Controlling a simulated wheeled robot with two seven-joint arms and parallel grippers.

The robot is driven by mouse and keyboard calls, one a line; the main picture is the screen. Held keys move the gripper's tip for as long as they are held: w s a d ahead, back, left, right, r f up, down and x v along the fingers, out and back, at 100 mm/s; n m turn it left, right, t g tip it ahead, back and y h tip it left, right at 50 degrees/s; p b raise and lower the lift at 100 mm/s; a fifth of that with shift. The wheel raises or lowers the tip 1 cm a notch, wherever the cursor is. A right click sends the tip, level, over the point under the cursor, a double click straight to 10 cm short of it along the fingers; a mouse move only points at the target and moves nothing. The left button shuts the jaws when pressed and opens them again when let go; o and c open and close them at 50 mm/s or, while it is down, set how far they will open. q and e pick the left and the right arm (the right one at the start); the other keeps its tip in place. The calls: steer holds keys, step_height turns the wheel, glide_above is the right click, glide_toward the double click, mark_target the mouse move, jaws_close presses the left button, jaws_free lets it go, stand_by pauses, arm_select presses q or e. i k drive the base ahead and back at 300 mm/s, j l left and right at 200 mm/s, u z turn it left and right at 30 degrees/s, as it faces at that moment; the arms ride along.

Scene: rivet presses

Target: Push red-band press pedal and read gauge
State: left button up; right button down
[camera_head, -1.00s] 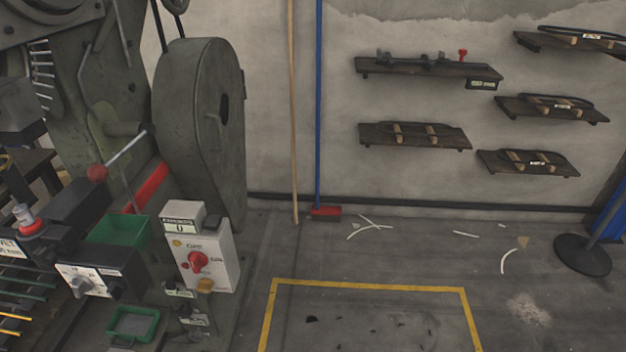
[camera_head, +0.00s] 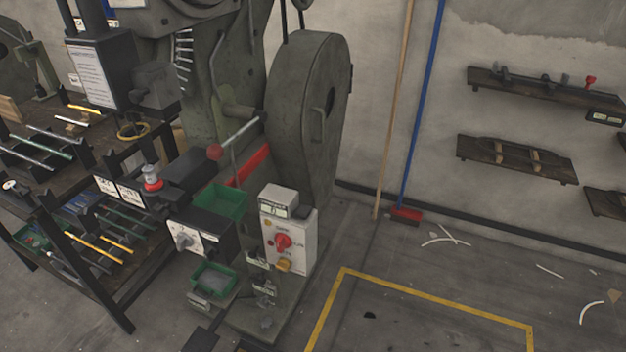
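A large grey-green press (camera_head: 307,120) stands left of centre, with a red band (camera_head: 247,166) low on its body. A red-knobbed lever (camera_head: 233,138) sticks out above the band. A white control box (camera_head: 288,240) with a red rotary switch is on its front right. A small grey box with a display (camera_head: 273,209) sits on top of it; its reading is too small to make out. A dark flat plate (camera_head: 201,338) shows at the bottom edge near the press base; I cannot tell whether it is a pedal. Neither of my grippers is in view.
A dark workbench (camera_head: 118,292) with rods and tools stands at the left. Green bins (camera_head: 218,203) sit at the press front. A yellow floor outline (camera_head: 440,297) lies to the right, with mostly clear floor and white scraps. A blue-handled broom (camera_head: 421,105) leans on the wall.

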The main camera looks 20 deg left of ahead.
mark_target(202, 339)
steer(key=u, duration=0.95)
